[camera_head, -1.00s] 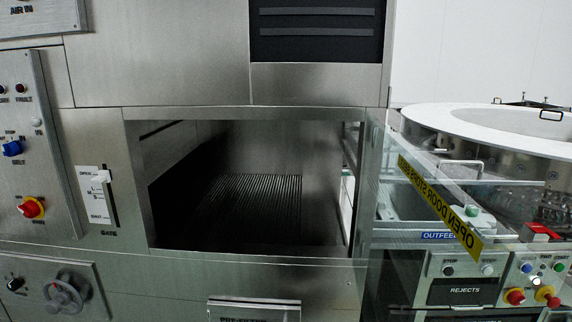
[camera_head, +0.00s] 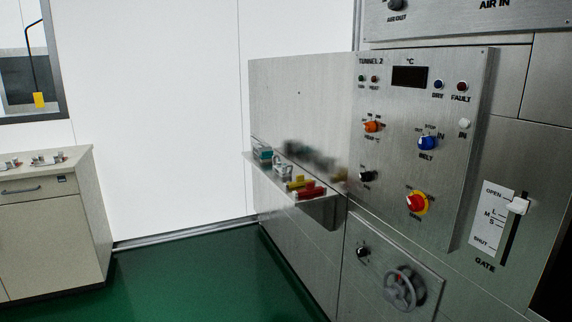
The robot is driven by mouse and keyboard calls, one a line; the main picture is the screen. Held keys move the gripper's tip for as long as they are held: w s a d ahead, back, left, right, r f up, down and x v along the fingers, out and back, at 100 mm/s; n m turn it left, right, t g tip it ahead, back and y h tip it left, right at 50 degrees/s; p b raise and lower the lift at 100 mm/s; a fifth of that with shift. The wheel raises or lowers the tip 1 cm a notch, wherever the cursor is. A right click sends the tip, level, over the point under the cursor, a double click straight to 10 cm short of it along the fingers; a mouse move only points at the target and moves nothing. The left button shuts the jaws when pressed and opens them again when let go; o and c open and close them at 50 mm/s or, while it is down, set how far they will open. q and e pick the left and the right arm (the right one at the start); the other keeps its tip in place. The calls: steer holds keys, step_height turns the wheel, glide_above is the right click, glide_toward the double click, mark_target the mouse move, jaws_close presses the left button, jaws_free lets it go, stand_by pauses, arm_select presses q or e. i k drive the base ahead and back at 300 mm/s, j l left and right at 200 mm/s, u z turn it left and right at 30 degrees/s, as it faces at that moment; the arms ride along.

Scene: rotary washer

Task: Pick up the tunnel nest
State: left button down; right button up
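Neither gripper is in view. A small metal shelf (camera_head: 325,212) juts from the side of the steel tunnel machine. On it, from far to near, are a teal and white item (camera_head: 262,154), a clear or whitish item (camera_head: 282,167), a yellow item (camera_head: 299,184) and a red item (camera_head: 313,193). They are small, and I cannot tell which, if any, is the tunnel nest. Blurred shapes on the steel behind them look like their reflection.
A beige cabinet (camera_head: 55,228) stands at left. Green floor (camera_head: 200,285) between is clear.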

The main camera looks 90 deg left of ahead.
mark_target(287, 173)
steer(key=j+u, duration=0.45)
steer(key=j, duration=0.2)
steer(key=j+u, duration=0.5)
steer(key=j, duration=0.2)
steer(key=u, duration=1.7)
steer(key=i+j, duration=0.5)
steer(key=i+j+z, duration=0.15)
steer(key=i+j, duration=0.8)
steer(key=j, duration=0.25)
steer(key=l+z, duration=0.05)
